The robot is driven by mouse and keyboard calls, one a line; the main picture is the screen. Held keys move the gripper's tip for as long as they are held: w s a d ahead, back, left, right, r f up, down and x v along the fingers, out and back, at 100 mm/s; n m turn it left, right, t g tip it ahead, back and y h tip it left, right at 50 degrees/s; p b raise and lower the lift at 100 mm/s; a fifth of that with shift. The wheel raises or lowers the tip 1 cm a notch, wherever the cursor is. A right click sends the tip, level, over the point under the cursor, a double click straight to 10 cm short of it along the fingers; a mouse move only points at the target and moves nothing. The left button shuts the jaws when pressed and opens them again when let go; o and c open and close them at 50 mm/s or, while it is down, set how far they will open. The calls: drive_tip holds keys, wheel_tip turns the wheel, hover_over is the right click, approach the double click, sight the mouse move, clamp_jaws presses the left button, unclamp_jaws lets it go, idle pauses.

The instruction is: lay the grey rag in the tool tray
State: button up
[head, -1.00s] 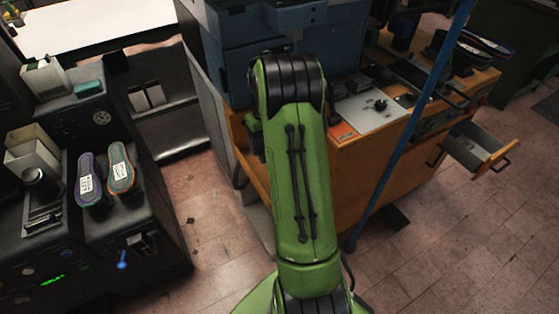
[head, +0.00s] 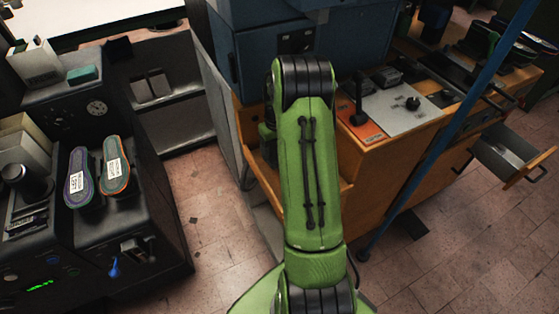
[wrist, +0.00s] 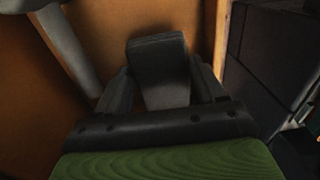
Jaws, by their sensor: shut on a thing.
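In the wrist view my gripper (wrist: 160,88) is closed on a grey piece (wrist: 165,95) that sits between its two fingers and looks like the grey rag. Its upper part is a darker grey block shape, and the picture is dim there. An orange-brown wooden surface lies behind it. In the head view my green arm reaches toward the wooden bench (head: 385,160), and my gripper is hidden behind the arm. I cannot pick out the tool tray for certain in either view.
A blue machine cabinet (head: 250,55) stands on the bench. A blue pole (head: 440,140) crosses in front of it. An open drawer (head: 500,155) sticks out at right. A dark console with two insoles (head: 115,170) stands at left. The tiled floor (head: 215,230) between them is clear.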

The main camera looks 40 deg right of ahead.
wheel_tip(320, 180, down, 4)
drive_tip(key=shift+r+b, duration=0.25)
drive_tip(key=shift+b, duration=0.2)
drive_tip(key=shift+r, duration=0.1)
drive_tip(key=o, duration=1.3)
